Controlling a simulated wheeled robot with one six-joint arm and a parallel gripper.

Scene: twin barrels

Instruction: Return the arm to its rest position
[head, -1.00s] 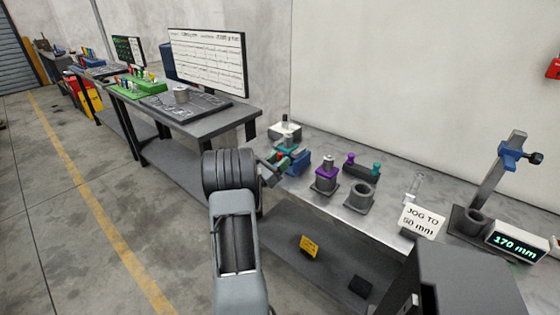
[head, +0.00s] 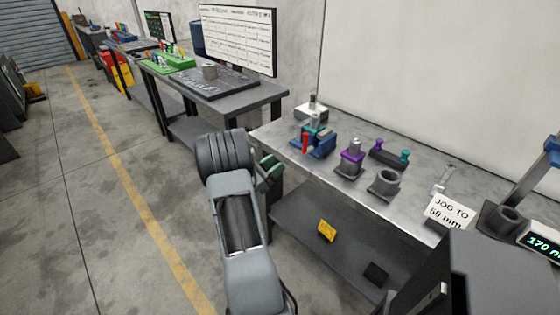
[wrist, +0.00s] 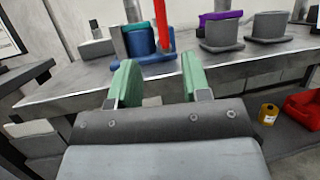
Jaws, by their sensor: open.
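My gripper (wrist: 158,85) shows in the wrist view with its two green fingers apart and nothing between them. In the head view part of it (head: 270,168) shows at the left end of the workbench, beside its front edge, mostly hidden behind my arm. The workbench (wrist: 75,85) has a metal top and lies just beyond the fingers. A blue holder with a red upright part (head: 318,143) stands on the bench ahead of the gripper, apart from it. It also shows in the wrist view (wrist: 135,42).
A purple-collared barrel (head: 351,158), an empty grey barrel (head: 384,182) and a sign (head: 449,212) stand along the bench. Another table (head: 240,98) stands at the back left. The floor on the left is clear.

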